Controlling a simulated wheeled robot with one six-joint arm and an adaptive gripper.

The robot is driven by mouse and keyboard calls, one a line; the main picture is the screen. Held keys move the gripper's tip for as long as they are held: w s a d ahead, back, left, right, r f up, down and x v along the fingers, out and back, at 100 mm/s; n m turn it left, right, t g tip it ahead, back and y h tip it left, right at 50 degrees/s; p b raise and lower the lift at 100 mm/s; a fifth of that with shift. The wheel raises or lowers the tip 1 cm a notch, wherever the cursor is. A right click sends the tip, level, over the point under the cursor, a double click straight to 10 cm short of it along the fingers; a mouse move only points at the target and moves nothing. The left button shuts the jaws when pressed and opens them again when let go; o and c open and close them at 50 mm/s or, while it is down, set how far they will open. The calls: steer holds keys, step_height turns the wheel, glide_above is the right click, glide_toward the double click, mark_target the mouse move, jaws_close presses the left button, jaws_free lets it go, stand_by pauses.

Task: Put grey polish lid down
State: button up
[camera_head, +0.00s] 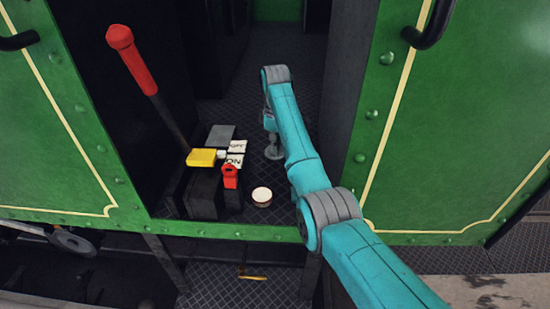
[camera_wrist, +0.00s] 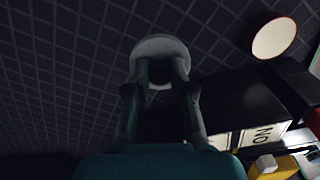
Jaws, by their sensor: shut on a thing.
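The grey polish lid (camera_head: 274,154) is a round disc at the end of my arm, over the dark chequered tram floor. In the wrist view the lid (camera_wrist: 160,47) sits at the tips of my gripper (camera_wrist: 161,80), whose two fingers are shut on it. I cannot tell whether the lid touches the floor. In the head view my gripper (camera_head: 271,138) is small and partly behind my arm. A round tin (camera_head: 262,195) with a pale top stands on the floor nearer the doorway edge, apart from the lid; the wrist view shows its pale face and reddish rim (camera_wrist: 273,39).
A long red-handled lever (camera_head: 131,60) leans behind. Green panels (camera_head: 470,120) flank the doorway. Floor around the lid looks clear.

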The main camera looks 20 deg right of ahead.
mark_target(275, 167)
steer(key=shift+f, duration=2.85)
steer(key=shift+f, duration=0.1)
steer(key=o, duration=0.7)
